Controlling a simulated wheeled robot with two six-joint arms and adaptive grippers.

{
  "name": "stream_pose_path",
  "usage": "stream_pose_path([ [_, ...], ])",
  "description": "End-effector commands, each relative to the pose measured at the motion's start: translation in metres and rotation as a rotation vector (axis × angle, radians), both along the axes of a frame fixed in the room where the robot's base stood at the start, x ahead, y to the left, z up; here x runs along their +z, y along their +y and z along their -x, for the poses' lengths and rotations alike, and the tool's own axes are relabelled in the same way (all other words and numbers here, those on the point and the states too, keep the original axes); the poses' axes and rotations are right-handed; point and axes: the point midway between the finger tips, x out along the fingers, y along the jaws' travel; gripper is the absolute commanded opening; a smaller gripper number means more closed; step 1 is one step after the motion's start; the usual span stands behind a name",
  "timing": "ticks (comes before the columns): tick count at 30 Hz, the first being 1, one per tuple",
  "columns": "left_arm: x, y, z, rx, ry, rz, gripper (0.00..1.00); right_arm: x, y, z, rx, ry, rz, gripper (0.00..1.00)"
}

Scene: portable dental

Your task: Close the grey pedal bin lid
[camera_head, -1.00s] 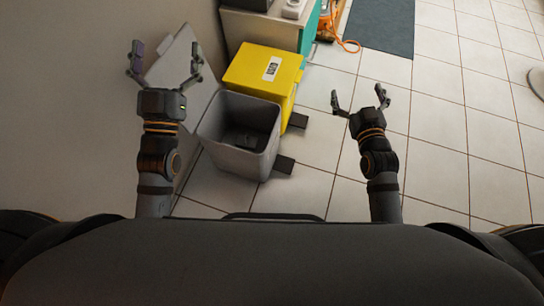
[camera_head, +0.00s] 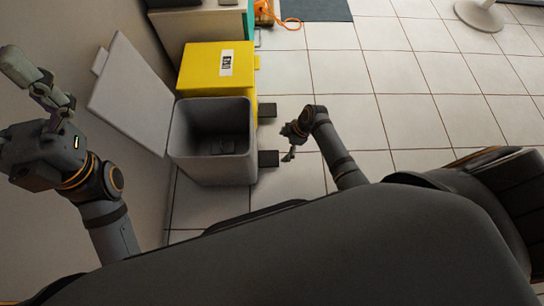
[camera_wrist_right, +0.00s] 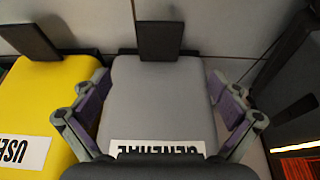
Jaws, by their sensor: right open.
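The grey pedal bin (camera_head: 176,142) stands in the head view with its mouth open. Its grey lid (camera_head: 130,97) is swung up to the left, beside the wall. The bin's front (camera_wrist_right: 160,100) fills the middle of the right wrist view, with a GENERAL label and a black pedal (camera_wrist_right: 160,41). My right gripper (camera_head: 290,147) is to the right of the bin, near its pedal. In the wrist view its open, empty fingers (camera_wrist_right: 163,108) frame the bin front; contact cannot be told. My left gripper (camera_head: 30,105) is open and empty at the far left, left of the lid.
A yellow bin (camera_head: 198,66) with a closed lid stands directly behind the grey one in the head view. A cabinet (camera_head: 200,25) is beyond it, with an orange cable (camera_head: 290,22) nearby. A wall runs along the left.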

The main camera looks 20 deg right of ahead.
Motion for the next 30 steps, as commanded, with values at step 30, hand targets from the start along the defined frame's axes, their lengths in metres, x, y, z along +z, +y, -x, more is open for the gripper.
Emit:
stream_pose_path([
  [30,-0.071,-0.006,-0.005,0.034,0.018,-0.029,0.98,-0.096,0.038,-0.011,-0.006,-0.004,0.002,0.94],
])
